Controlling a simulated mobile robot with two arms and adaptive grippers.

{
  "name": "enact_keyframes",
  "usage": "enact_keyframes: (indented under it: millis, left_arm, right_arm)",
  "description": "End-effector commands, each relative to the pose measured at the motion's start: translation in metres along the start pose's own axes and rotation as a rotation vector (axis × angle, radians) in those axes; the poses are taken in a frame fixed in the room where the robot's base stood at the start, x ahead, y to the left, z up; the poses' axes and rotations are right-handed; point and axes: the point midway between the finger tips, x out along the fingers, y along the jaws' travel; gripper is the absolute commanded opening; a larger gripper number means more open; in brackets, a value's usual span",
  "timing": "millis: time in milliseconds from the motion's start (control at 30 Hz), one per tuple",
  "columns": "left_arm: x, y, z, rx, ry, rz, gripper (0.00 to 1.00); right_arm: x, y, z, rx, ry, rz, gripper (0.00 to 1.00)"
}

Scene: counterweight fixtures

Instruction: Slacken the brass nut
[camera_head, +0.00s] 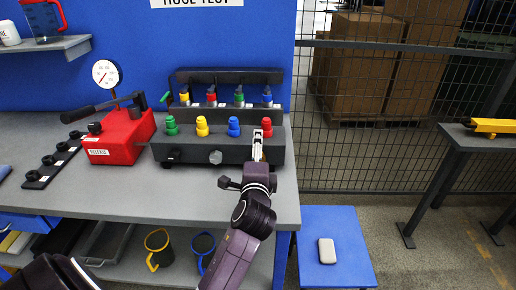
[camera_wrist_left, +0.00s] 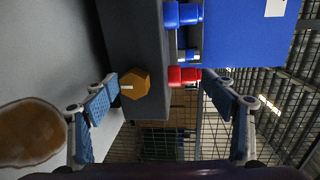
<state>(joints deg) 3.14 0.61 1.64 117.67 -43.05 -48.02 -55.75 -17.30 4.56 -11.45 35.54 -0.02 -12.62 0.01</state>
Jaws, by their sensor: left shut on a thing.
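The brass nut (camera_wrist_left: 135,83), six-sided with a pale mark, sits on the front face of the dark manifold block (camera_head: 190,152). In the head view my left gripper (camera_head: 258,143) hides it, at the block's right end below the red cap (camera_head: 267,127). The exact contact is hard to see. My right gripper is not in view.
Green, yellow and blue caps (camera_head: 233,127) stand left of the red one. A grey nut (camera_head: 215,157) is on the block's front. A red pump (camera_head: 120,132) with a gauge stands left. The bench front (camera_head: 150,200) is clear. A blue stand (camera_head: 335,225) is lower right.

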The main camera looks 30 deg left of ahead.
Motion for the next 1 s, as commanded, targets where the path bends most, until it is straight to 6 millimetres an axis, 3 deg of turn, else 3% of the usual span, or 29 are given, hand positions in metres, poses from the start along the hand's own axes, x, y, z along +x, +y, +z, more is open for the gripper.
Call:
enact_keyframes:
  millis: [33,267,567,1000]
  left_arm:
    - [-0.007,-0.027,-0.001,-0.010,0.008,-0.056,0.57]
    - [-0.023,-0.025,-0.001,-0.013,0.008,-0.054,0.44]
    - [-0.044,-0.015,-0.001,-0.011,0.007,-0.042,0.44]
    - [-0.074,-0.008,0.000,-0.012,0.007,-0.037,0.44]
  right_arm:
    - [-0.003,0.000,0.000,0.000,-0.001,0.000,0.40]
    - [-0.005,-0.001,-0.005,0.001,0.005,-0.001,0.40]
    - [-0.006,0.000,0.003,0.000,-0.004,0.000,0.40]
    - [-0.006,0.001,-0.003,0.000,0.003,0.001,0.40]
